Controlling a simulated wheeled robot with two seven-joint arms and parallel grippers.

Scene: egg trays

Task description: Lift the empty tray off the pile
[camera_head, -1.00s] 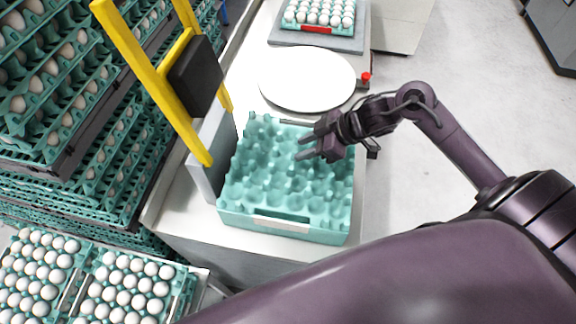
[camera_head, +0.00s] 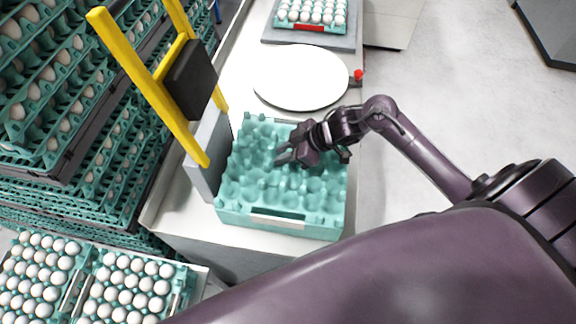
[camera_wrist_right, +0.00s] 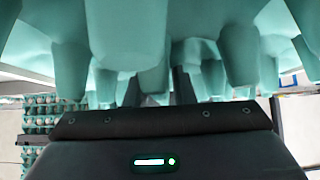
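A pile of empty teal egg trays (camera_head: 282,222) stands on the white counter, its top tray's cups and peaks bare. My right gripper (camera_head: 281,155) is over the middle of the top tray, its two fingers apart and pointing left, low among the peaks. I cannot tell whether the fingers touch the tray. In the right wrist view, teal tray peaks (camera_wrist_right: 128,35) fill the upper part, close to the dark gripper body, and mostly hide the fingers. My left gripper is out of view.
A yellow frame (camera_head: 140,80) with a black pad stands left of the pile. A white round plate (camera_head: 300,77) and an egg-filled tray (camera_head: 311,27) are behind. Racks of egg trays (camera_head: 60,120) stand at left; filled trays (camera_head: 95,285) sit at lower left. Right of the counter is open floor.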

